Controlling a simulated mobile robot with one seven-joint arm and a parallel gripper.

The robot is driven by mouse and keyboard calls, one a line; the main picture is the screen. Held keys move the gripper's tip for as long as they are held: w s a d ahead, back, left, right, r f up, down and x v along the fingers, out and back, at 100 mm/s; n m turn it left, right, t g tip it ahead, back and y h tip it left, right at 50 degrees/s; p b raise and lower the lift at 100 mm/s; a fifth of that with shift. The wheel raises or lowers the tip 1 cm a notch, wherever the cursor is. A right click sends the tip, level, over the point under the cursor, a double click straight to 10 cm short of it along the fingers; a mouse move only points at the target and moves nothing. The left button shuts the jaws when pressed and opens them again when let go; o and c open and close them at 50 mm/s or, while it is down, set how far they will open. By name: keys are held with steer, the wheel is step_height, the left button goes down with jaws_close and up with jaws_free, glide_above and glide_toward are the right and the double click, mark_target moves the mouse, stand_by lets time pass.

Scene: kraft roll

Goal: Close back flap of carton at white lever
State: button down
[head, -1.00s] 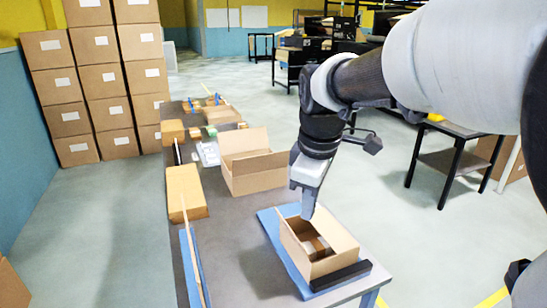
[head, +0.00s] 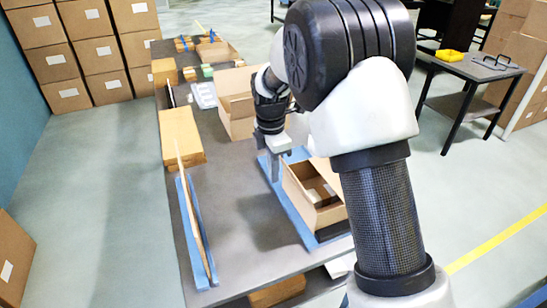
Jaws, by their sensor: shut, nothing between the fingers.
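An open brown carton (head: 328,217) sits on a blue mat (head: 299,226) near the right edge of the grey table, with something brown inside. My gripper (head: 274,174) points down beside the carton's far left corner, above the far end of the mat. It is shut and empty. I cannot tell whether it touches the carton. The back flap is not clear at this size, and my arm hides part of the carton's right side. I cannot make out a white lever for certain.
A larger open carton (head: 237,129) stands behind my gripper. A tan box (head: 181,137) and a blue holder with a thin upright board (head: 190,222) line the table's left side. The grey table top (head: 236,215) is clear between that holder and the mat.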

steer(key=shift+w+d+r+p, duration=0.1)
steer(key=shift+w+d, duration=0.15)
steer(key=shift+d, duration=0.35)
steer(key=shift+w+d+p, duration=0.1)
steer(key=shift+w+d, duration=0.2)
steer(key=shift+d, duration=0.25)
steer(key=shift+w+d+r+p, duration=0.1)
steer(key=shift+w+d, duration=0.15)
steer(key=shift+d, duration=0.35)
steer(key=shift+d, duration=0.1)
